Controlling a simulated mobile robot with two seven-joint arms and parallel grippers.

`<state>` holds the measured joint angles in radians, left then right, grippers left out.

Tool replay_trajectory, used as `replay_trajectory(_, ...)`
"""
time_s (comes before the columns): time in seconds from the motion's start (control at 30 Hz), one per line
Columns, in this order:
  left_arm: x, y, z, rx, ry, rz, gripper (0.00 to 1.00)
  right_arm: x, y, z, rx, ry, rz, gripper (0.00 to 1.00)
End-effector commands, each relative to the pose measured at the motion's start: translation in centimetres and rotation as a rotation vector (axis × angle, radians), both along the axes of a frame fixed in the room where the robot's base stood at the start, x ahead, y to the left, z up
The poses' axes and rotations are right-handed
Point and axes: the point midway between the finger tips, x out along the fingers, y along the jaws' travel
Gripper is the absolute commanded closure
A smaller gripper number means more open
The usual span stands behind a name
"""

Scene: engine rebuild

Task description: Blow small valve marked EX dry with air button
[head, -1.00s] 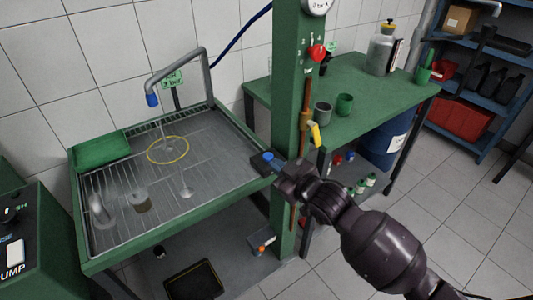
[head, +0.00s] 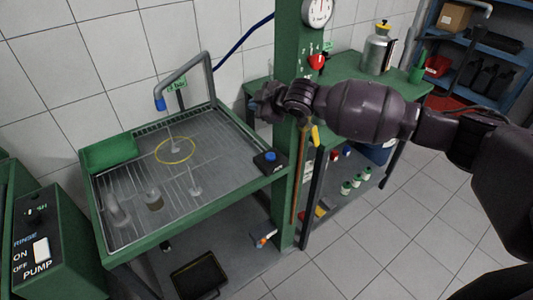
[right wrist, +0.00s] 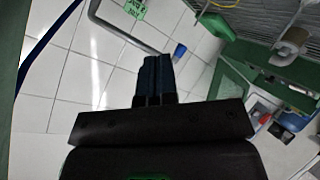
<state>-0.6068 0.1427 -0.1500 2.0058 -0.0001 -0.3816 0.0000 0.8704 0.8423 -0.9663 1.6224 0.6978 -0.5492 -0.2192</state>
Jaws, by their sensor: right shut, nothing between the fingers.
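The blue air button (head: 270,156) sits on a black box at the right corner of the wash tray (head: 140,250). The air nozzle (head: 160,103) has a blue tip and hangs over a yellow ring (head: 175,150) on the grate. A small pale valve (head: 175,147) stands inside the ring, below the nozzle. I cannot read an EX mark on either. My right gripper (head: 256,103) is shut and empty, above and apart from the button. Its fingers (right wrist: 153,75) show shut in the right wrist view. My left gripper is not in view.
A green post (head: 290,180) stands beside the tray. The pump box (head: 45,235) is at the left.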

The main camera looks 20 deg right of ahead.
Motion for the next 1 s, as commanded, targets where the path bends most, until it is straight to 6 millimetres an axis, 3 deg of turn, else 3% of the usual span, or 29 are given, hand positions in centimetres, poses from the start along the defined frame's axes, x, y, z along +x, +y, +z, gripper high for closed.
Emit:
replay_trajectory(0.1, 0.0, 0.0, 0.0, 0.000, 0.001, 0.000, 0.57, 0.3, -2.9, -2.4, -0.066, 0.083, -0.031, 1.00)
replay_trajectory(0.3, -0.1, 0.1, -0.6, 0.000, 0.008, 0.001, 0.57, -0.4, -4.8, -6.0, -0.103, 0.200, -0.048, 1.00)
replay_trajectory(1.0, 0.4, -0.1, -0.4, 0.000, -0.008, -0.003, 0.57, -0.7, -5.0, -6.8, -0.137, 0.218, -0.019, 1.00)
